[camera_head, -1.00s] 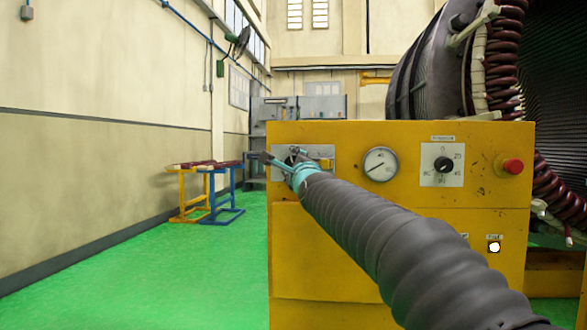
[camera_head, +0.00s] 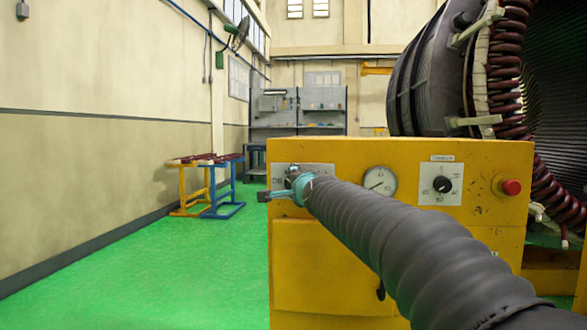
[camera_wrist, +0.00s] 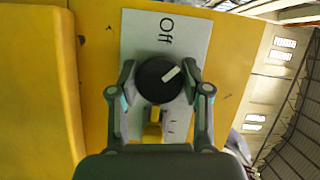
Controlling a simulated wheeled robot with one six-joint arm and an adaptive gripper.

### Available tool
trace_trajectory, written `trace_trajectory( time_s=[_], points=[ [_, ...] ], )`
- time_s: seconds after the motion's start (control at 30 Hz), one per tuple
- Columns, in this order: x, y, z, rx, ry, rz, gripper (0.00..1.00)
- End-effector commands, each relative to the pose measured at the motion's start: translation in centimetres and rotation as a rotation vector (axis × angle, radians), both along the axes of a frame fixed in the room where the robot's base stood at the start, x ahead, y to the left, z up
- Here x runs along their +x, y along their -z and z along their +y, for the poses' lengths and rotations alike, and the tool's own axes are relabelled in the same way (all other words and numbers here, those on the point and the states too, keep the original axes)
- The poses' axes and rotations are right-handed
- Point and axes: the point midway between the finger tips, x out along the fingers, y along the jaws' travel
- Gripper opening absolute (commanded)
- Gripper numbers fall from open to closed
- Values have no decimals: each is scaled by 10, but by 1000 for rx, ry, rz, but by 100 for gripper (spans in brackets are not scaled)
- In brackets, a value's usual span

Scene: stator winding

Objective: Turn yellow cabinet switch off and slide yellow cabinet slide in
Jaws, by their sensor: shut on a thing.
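The yellow cabinet (camera_head: 440,222) stands ahead in the head view. In the wrist view, the black round switch (camera_wrist: 150,72) sits on a pale plate (camera_wrist: 190,40) marked "Off". Its white pointer mark slants up and right, not straight at the word. My gripper (camera_wrist: 158,80) is shut on the switch, with a finger at each side. In the head view, my gripper (camera_head: 283,190) is at the cabinet's upper left and hides the switch. A small yellow piece (camera_wrist: 152,130) shows below the switch. I cannot tell which part is the slide.
A gauge (camera_head: 379,183), a second dial (camera_head: 442,184) and a red button (camera_head: 510,187) are to the right of the switch. A large winding (camera_head: 430,85) stands behind the cabinet. Small stands (camera_head: 222,200) are at the left. The green floor (camera_head: 150,270) there is clear.

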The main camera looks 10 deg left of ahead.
Motion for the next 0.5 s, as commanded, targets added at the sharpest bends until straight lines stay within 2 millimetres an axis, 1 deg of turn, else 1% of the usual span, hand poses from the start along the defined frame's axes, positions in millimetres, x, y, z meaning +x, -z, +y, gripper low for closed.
trace_trajectory(
  time_s=[0.03,0.3,0.5],
  points=[
    [0,-7,0,-25,0,2,13],
    [-1,0,2,-158,-11,-3,13],
    [-1,0,2,-254,-6,-3,13]
  ],
)
